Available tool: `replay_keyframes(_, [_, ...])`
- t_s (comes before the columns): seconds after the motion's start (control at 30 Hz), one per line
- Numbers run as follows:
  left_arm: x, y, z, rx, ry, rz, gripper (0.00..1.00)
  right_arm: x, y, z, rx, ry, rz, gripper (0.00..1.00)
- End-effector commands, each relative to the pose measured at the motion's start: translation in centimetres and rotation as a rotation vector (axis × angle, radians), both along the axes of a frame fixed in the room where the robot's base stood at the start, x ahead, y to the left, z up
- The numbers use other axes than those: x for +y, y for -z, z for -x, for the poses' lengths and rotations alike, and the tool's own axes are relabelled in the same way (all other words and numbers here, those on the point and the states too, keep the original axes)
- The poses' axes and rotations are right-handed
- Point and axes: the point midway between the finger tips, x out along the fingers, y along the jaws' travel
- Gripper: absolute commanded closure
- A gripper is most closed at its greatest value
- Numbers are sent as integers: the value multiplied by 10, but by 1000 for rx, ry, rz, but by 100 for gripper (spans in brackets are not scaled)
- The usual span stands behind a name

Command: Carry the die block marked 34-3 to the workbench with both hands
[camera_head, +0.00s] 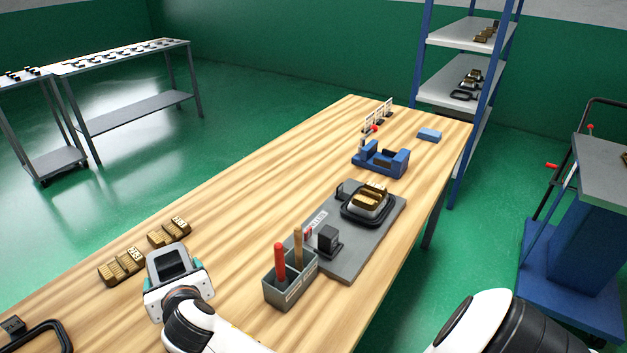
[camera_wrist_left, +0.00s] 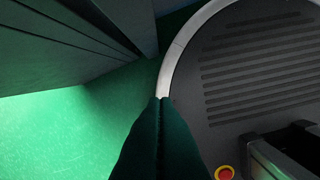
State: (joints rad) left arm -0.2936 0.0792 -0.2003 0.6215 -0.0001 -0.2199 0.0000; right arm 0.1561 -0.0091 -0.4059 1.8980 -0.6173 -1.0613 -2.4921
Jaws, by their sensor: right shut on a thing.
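My right gripper (camera_head: 172,262) is over the near left of the wooden workbench, beside two brass-coloured blocks. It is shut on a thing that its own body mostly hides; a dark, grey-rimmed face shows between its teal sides. I cannot read any 34-3 mark. A brass-topped block in a black frame (camera_head: 368,203) sits on a grey plate on the workbench (camera_head: 235,225). My left gripper is outside the head view. In the left wrist view, my left gripper (camera_wrist_left: 161,104) has its dark fingers together with nothing visible between them, above my round black base.
A blue fixture (camera_head: 381,159) stands farther back. A blue-framed shelf (camera_head: 468,85) and a blue cart (camera_head: 578,235) stand right.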

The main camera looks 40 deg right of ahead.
Motion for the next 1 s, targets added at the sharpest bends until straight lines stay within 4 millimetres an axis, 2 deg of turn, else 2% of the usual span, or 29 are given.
replay_keyframes(0.17, [0, 4, 2, 3, 0, -1, 100, 6, -6, -2, -9, -7, 0, 72])
replay_keyframes(0.27, [0, 4, 5, 6, 0, 0, 100, 6, 0, -2, -7, -6, 1, 72])
replay_keyframes(0.5, [0, 8, 8, 10, -1, -1, 100, 6, 40, -1, -4, -5, 1, 72])
replay_keyframes(0.77, [0, 11, 8, 10, -1, -1, 100, 5, 62, -2, -6, -6, 1, 72])
replay_keyframes(1.0, [1, 15, 7, 10, -1, -1, 100, 6, 91, -2, -7, -6, 1, 72])
